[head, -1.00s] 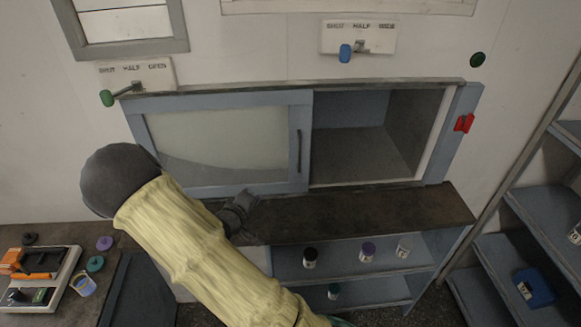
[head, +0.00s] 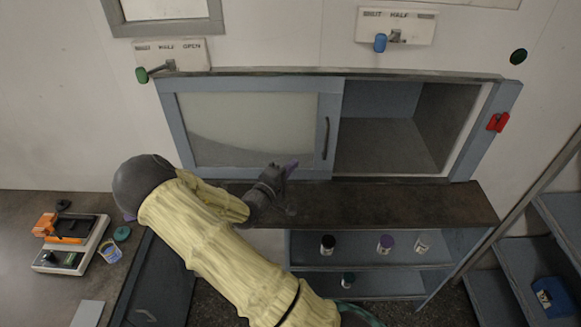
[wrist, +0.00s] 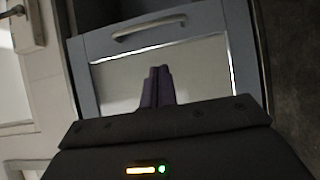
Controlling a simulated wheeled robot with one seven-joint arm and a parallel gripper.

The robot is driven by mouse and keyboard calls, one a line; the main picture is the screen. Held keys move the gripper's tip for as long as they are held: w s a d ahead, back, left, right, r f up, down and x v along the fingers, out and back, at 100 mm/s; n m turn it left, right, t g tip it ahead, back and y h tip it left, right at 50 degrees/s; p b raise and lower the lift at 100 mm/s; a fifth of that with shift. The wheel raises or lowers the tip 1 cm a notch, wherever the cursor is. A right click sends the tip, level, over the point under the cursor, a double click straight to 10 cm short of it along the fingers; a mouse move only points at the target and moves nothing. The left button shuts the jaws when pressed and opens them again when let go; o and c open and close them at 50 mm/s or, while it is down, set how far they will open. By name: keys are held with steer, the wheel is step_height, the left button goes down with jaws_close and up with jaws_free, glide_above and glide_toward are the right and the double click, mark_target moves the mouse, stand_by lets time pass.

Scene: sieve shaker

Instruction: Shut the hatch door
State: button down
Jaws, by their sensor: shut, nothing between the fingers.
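The hatch door (head: 250,130) is a blue-framed sliding panel with a pale glass pane. It covers the left part of the hatch, and the right part of the opening (head: 392,125) is uncovered. Its dark vertical handle (head: 326,138) is on the door's right stile. My gripper (head: 292,165) is shut and empty, in front of the door's lower right part, left of and below the handle. In the wrist view my shut purple fingers (wrist: 158,85) point over the pane toward the frame, with the handle (wrist: 149,28) beyond them. I cannot tell whether the fingertips touch the door.
A brown ledge (head: 420,203) runs below the hatch. A red latch (head: 498,122) is on the right frame. Levers with blue (head: 380,43) and green (head: 142,75) knobs are above. Shelves with small jars are below.

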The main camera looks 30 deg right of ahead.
steer(key=w+d+p, duration=0.1)
steer(key=d+p, duration=0.3)
steer(key=d, duration=0.5)
steer(key=shift+w+d, duration=0.4)
steer(key=shift+d, duration=0.15)
